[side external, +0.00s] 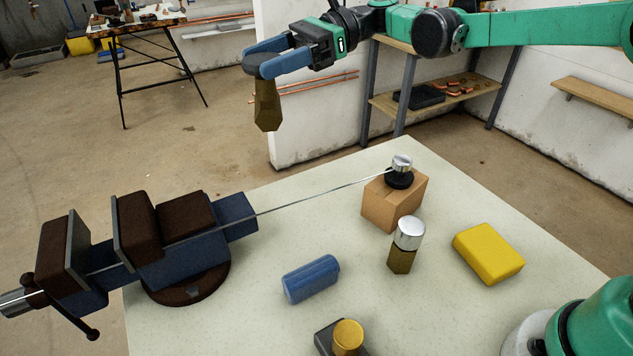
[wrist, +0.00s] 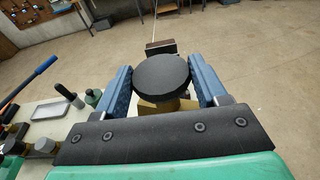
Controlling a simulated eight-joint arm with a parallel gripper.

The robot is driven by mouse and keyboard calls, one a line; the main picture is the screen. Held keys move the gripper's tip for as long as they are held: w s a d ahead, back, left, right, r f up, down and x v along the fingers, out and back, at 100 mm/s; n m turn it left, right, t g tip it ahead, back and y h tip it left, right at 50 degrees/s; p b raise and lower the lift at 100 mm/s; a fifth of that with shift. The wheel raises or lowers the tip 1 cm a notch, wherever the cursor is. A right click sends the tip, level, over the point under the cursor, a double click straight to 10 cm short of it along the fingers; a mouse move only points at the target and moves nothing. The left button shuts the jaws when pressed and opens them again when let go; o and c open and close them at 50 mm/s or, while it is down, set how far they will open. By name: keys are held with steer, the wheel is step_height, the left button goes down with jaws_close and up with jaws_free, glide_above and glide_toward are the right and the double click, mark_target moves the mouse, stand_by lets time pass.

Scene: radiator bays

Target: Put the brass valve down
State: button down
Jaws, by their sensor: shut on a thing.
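The brass valve (side external: 267,108) has a brass-coloured angular body and a dark round cap. It hangs roughly upright from my gripper (side external: 265,62), high above and behind the pale table (side external: 330,215), clear of any surface. In the wrist view my gripper (wrist: 163,84) has its two blue fingers closed on either side of the dark cap (wrist: 161,74). A little of the brass body shows under the cap there; the rest is hidden.
A blue vise (side external: 190,245) stands on the table's left, with a thin rod running to a cardboard box (side external: 392,205) topped by a black-and-chrome piece.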

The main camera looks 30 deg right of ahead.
steer(key=d+m+t+h, duration=0.5)
steer(key=d+m+t, duration=0.5)
steer(key=d, duration=2.1)
steer(key=shift+n+t, duration=0.3)
steer(key=shift+t, duration=0.4)
steer(key=shift+s+d+f, duration=0.1)
steer(key=shift+d+f, duration=0.1)
steer(key=shift+f, duration=3.1)
steer(key=shift+s+d+f, duration=0.1)
steer(key=shift+d+f, duration=0.05)
steer(key=shift+f, duration=3.2)
steer(key=shift+d+f, duration=0.2)
steer(key=shift+f, duration=3.1)
steer(key=shift+c, duration=0.2)
jaws_free()
steer(key=shift+f, duration=0.1)
